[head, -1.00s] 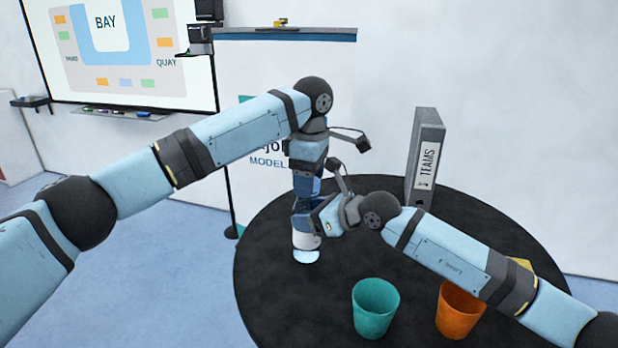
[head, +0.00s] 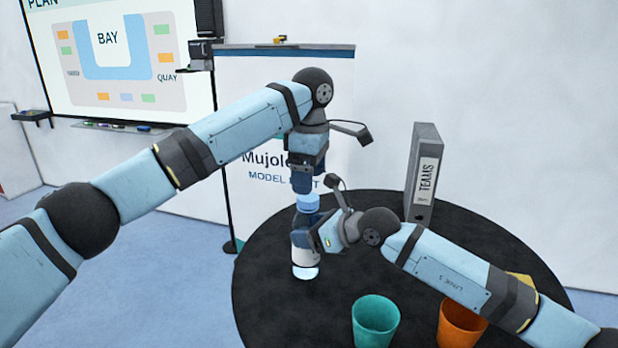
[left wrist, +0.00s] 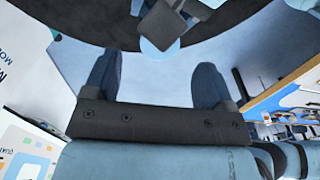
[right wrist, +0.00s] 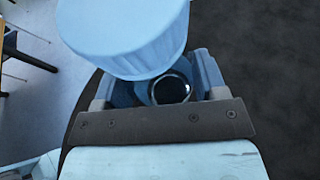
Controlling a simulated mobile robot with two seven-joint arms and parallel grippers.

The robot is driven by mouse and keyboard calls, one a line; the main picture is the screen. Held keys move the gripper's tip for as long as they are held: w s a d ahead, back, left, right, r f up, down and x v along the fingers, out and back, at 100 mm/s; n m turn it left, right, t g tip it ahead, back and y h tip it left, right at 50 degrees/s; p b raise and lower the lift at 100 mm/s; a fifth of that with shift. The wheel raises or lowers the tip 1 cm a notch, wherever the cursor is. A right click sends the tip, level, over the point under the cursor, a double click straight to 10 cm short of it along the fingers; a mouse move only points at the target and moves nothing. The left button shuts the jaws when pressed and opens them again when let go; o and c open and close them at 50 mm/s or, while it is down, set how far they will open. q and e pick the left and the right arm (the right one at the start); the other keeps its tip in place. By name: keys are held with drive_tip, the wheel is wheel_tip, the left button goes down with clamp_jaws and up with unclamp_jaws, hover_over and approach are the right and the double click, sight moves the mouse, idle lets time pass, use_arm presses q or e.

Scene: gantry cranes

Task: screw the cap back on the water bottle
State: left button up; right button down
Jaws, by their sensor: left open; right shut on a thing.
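The water bottle (head: 305,256) stands on the black round table, white with a pale blue base. My right gripper (head: 314,238) is shut around it and hides its middle. In the right wrist view the bottle's neck (right wrist: 172,88) shows a dark round opening. The light blue ribbed cap (head: 307,202) is above the bottle and just below my left gripper (head: 302,190); it looms large in the right wrist view (right wrist: 125,38), off to one side of the neck. My left gripper is open, its fingers apart in the left wrist view (left wrist: 157,65).
A teal cup (head: 375,325) and an orange cup (head: 458,325) stand at the table's front. A grey binder (head: 425,175) marked TEAMS stands at the back right. A banner stand (head: 240,120) and a wall screen (head: 120,60) are behind. The table (head: 265,315) is bare at front left.

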use_arm(q)
drive_tip(key=o, duration=0.3)
drive_tip(key=r, duration=1.2)
drive_tip(key=shift+s+d, duration=0.15)
drive_tip(key=shift+d, duration=0.05)
use_arm(e)
drive_tip(key=shift+c, duration=0.5)
unclamp_jaws()
